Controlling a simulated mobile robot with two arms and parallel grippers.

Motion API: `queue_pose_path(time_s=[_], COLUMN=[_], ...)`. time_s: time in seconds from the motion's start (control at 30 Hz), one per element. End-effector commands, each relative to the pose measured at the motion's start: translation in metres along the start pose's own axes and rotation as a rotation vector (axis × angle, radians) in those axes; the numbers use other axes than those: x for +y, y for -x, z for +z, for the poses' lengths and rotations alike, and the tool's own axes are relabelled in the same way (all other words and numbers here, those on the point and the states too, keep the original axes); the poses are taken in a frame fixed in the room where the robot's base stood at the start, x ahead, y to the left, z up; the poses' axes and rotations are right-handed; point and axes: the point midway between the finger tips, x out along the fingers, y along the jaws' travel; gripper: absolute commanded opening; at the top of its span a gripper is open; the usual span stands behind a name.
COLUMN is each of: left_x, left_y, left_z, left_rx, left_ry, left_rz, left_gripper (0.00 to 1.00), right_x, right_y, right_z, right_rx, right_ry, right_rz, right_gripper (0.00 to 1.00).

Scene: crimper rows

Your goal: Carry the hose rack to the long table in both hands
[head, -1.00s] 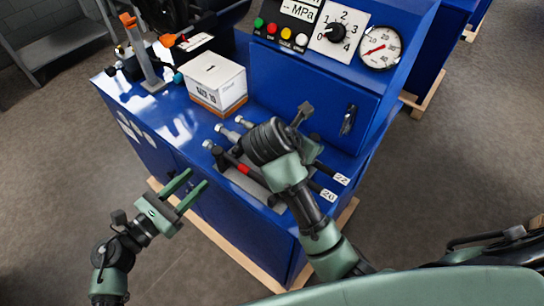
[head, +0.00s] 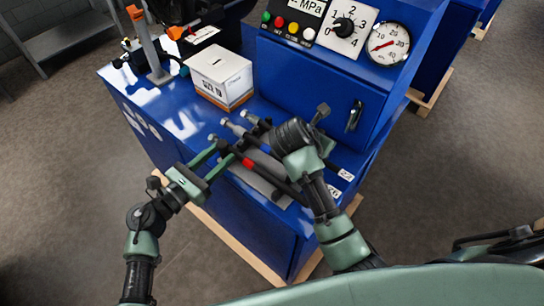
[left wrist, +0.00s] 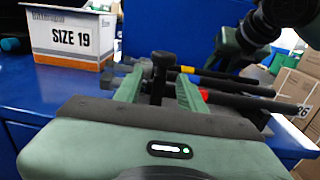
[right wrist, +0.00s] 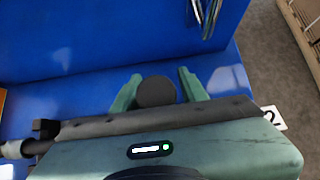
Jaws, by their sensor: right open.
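The hose rack (head: 262,182) lies on the blue bench, a grey base carrying black hoses with metal ends. My left gripper (head: 225,153) is at the rack's left end. In the left wrist view its open fingers (left wrist: 158,70) stand either side of a dark upright post (left wrist: 160,78), with gaps showing. My right gripper's fingers are hidden by its wrist in the head view. In the right wrist view they (right wrist: 159,78) are open either side of a round dark knob (right wrist: 156,92). The long table cannot be made out for certain.
A white SIZE 19 box (head: 221,78) stands behind the rack. A blue cabinet (head: 315,85) with a gauge and dial rises beyond. A clamp stand (head: 150,50) is at the bench's far left. A grey shelf unit (head: 75,45) stands top left. Floor at left is clear.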

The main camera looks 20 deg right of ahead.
Motion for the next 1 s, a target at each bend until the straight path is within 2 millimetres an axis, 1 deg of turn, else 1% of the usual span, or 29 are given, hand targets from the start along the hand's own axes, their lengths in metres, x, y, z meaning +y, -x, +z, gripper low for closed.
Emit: queue_pose_path(time_s=[0.2, 0.27, 0.3, 0.33, 0.37, 1.0], left_x=[0.0001, 0.0001, 0.0001, 0.0001, 0.0001, 0.0001], left_y=[0.0000, 0.0000, 0.0000, 0.0001, 0.0001, 0.0004], left_z=[0.0000, 0.0000, 0.0000, 0.0000, 0.0000, 0.0000], left_rx=[0.000, 0.000, 0.000, 0.000, 0.000, 0.000], left_ry=[0.000, 0.000, 0.000, 0.001, 0.001, 0.001], left_rz=[0.000, 0.000, 0.000, 0.000, 0.000, 0.000], left_gripper=[0.40, 0.23, 0.12, 0.04, 0.00, 0.00], right_x=[0.0001, 0.0001, 0.0001, 0.0001, 0.0002, 0.0002], right_y=[0.0000, 0.0001, 0.0001, 0.0001, 0.0002, 0.0003], right_z=[0.0003, 0.0003, 0.0003, 0.0003, 0.0003, 0.0007], right_rx=[-0.001, -0.001, -0.001, -0.001, -0.001, -0.002], right_ry=[0.000, 0.000, 0.000, 0.000, 0.000, -0.001], right_rz=[0.000, 0.000, 0.000, 0.000, 0.000, 0.001], right_gripper=[0.43, 0.26, 0.15, 0.07, 0.00, 0.00])
